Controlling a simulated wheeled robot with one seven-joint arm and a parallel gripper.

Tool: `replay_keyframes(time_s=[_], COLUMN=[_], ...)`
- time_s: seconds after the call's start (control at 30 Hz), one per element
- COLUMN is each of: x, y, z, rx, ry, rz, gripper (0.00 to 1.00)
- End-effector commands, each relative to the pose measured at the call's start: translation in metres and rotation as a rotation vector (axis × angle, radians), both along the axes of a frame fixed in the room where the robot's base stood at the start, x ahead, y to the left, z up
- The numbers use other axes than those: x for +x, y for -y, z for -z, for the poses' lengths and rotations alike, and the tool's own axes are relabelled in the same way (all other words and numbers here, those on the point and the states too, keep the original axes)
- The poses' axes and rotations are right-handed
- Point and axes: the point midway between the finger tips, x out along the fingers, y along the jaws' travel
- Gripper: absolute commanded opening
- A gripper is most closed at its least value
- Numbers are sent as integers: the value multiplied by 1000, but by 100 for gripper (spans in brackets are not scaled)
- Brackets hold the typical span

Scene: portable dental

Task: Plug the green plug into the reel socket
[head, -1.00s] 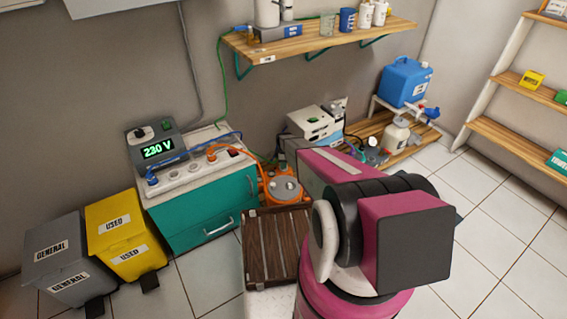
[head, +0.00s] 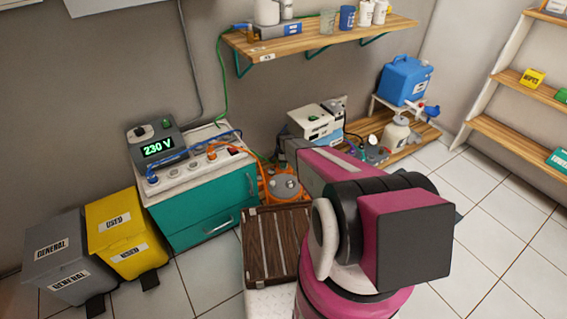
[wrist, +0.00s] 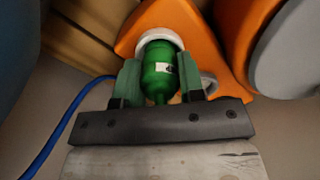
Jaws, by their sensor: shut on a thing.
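The green plug (wrist: 158,72) sits between the two fingers of my gripper (wrist: 160,80), which is shut on it, in the wrist view. Its far end meets a white ring-shaped socket (wrist: 160,36) on the orange reel (wrist: 205,40). How deep the plug sits in the ring cannot be told. In the head view the orange reel (head: 286,189) stands on the floor beside the teal cabinet, partly behind my arm. My gripper and the green plug are hidden there.
A teal cabinet (head: 213,212) with a power strip (head: 190,170) and a 230 V unit stands left of the reel. A blue cable (wrist: 56,130) runs at left in the wrist view. A wall shelf (head: 325,40) hangs above.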

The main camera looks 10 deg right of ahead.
Motion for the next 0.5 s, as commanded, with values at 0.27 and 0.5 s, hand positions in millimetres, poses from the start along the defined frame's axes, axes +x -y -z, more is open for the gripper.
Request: replay_keyframes(time_s=[0.27,0.5], x=[0,0], y=[0,0], z=[0,-1], rx=[0,0], ry=[0,0], rz=[0,0], gripper=[66,66])
